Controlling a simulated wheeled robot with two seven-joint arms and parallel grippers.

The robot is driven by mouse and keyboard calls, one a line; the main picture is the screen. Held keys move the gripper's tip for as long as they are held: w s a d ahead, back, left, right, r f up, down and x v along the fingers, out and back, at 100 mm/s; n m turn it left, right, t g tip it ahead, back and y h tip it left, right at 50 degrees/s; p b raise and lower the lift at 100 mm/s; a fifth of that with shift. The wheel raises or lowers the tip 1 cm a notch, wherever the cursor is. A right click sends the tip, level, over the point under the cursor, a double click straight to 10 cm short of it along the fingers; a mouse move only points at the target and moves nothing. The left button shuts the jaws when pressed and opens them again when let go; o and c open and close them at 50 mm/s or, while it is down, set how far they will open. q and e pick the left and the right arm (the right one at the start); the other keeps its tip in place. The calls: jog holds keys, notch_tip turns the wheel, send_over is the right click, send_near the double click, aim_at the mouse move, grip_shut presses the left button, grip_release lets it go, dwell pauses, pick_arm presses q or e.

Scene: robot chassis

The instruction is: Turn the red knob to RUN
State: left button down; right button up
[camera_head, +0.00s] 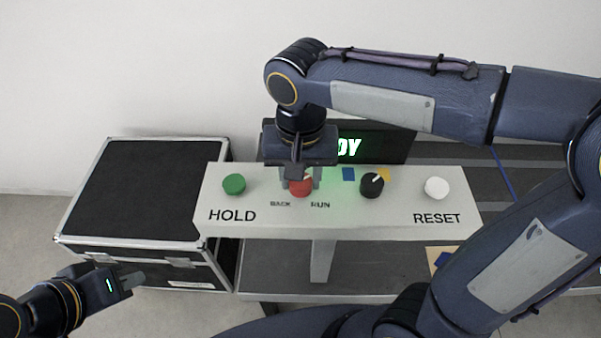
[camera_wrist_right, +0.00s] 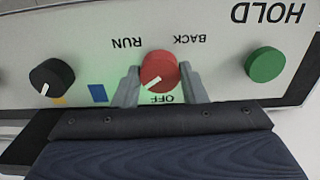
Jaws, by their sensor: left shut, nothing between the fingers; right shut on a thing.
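The red knob (camera_head: 300,188) is on the white panel (camera_head: 400,215), above the labels BACK and RUN. My right gripper (camera_head: 301,179) is shut on the knob from above, one finger on each side. The right wrist view shows the panel upside down, with the red knob (camera_wrist_right: 158,68) between the fingers of my right gripper (camera_wrist_right: 160,78). The knob's white pointer line is just off the OFF label, tilted towards the RUN side. My left gripper (camera_head: 136,279) is shut and empty at the lower left, away from the panel.
A green button (camera_head: 234,184) is left of the knob. A black knob (camera_head: 371,185) and a white button (camera_head: 436,188) are to its right. A dark display (camera_head: 392,147) with green letters stands behind the panel, partly hidden by my right arm. A black case (camera_head: 150,187) stands at left.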

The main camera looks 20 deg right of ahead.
jog(key=shift+m, duration=0.7)
jog(key=o, duration=1)
jog(key=shift+r, duration=0.1)
notch_tip(320, 180, up, 8)
jog(key=shift+f, duration=0.15)
